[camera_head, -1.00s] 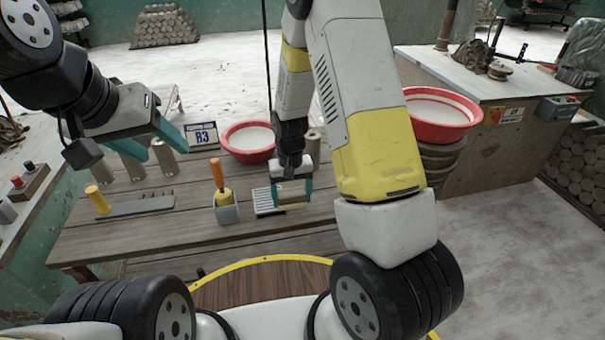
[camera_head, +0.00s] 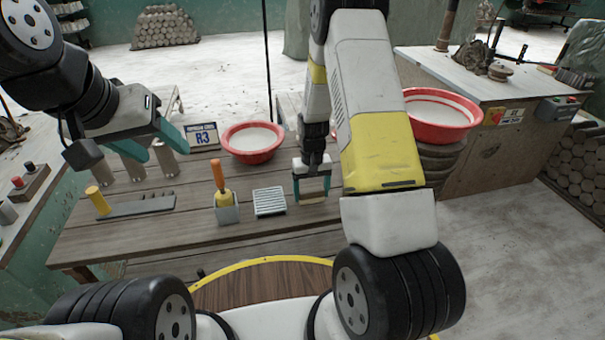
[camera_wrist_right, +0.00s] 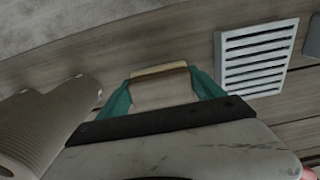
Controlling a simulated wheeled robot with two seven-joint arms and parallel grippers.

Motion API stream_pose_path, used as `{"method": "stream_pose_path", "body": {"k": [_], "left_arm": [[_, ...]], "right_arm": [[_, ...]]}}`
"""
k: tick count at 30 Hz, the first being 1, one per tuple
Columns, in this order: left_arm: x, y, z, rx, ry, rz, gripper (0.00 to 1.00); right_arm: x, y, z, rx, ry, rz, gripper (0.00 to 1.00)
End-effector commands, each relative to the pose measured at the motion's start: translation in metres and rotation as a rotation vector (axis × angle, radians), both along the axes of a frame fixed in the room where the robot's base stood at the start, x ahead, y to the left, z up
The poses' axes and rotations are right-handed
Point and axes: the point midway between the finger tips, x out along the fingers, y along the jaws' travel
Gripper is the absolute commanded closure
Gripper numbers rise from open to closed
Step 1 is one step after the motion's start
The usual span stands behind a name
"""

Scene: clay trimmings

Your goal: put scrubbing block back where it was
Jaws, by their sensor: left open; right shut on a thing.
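The scrubbing block (camera_head: 312,200), a small tan block, is between the fingertips of my right gripper (camera_head: 312,188), which is shut on it. In the right wrist view, the block's pale edge (camera_wrist_right: 159,71) spans the gap between the teal fingers. The block is just right of the white slatted rack (camera_head: 270,202), apart from it, over or on the wooden table; I cannot tell whether it touches the boards. The rack is empty and also shows in the wrist view (camera_wrist_right: 256,59). My left gripper (camera_head: 153,143) is open and empty above the table's left side.
Left of the rack stands a grey holder (camera_head: 227,215) with an orange-handled tool. A red basin (camera_head: 252,154) is behind. Metal cylinders (camera_head: 165,158) and a dark tool strip (camera_head: 143,207) are at left. Bare boards lie in front of the rack.

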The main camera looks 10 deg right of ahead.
Motion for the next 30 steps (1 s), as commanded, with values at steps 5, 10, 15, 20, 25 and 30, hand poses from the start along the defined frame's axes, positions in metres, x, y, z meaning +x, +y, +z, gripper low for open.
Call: {"method": "stream_pose_path", "body": {"k": [5,10,15,20,25,30], "left_arm": [[0.000,0.000,0.000,0.000,0.000,0.000,0.45],[0.000,0.000,0.000,0.000,0.000,0.000,0.45],[0.000,0.000,0.000,0.000,0.000,0.000,0.45],[0.000,0.000,0.000,0.000,0.000,0.000,0.45],[0.000,0.000,0.000,0.000,0.000,0.000,0.45],[0.000,0.000,0.000,0.000,0.000,0.000,0.45]], "right_arm": [[0.000,0.000,-0.003,0.000,0.001,0.000,0.82],[0.000,0.000,-0.003,0.000,0.001,0.000,0.01],[0.000,0.000,-0.003,0.000,0.001,0.000,0.01],[0.000,0.000,0.001,0.000,0.000,0.000,0.01],[0.001,0.000,0.023,0.000,-0.003,0.000,0.01],[0.001,0.001,0.061,0.001,-0.005,0.000,0.01]]}}
